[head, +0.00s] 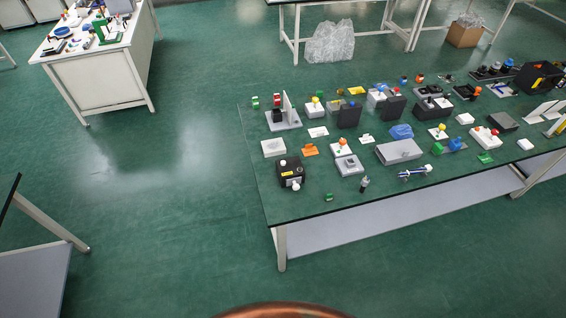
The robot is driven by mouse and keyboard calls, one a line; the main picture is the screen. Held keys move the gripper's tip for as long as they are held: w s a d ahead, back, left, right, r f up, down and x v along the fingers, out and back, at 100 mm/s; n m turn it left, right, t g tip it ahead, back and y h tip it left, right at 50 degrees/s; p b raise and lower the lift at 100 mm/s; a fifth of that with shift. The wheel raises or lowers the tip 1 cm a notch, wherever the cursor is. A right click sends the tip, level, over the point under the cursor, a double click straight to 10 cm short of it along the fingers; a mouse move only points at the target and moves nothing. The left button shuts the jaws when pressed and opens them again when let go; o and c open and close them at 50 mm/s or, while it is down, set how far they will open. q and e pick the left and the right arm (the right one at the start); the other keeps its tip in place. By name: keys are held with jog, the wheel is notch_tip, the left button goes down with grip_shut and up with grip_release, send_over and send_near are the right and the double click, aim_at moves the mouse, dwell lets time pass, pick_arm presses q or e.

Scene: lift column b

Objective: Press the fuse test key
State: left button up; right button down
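In the head view, a long green-topped workbench (262,190) on the right carries several small devices with keys and knobs. I cannot tell which part is the fuse test key. A black box with a white knob (291,174) stands near the bench's left front corner. A small grey box with a square key-like top (349,165) lies to its right. A white box with an orange knob (341,148) is just behind that. A white box with red and yellow knobs (485,137) sits further right. Neither of my grippers is in view.
The green floor (185,190) left of the workbench is clear. A white cabinet table (95,80) with small items stands at the back left. A table corner (40,270) shows at lower left. A clear plastic bag (330,42) and a cardboard box (464,36) lie behind.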

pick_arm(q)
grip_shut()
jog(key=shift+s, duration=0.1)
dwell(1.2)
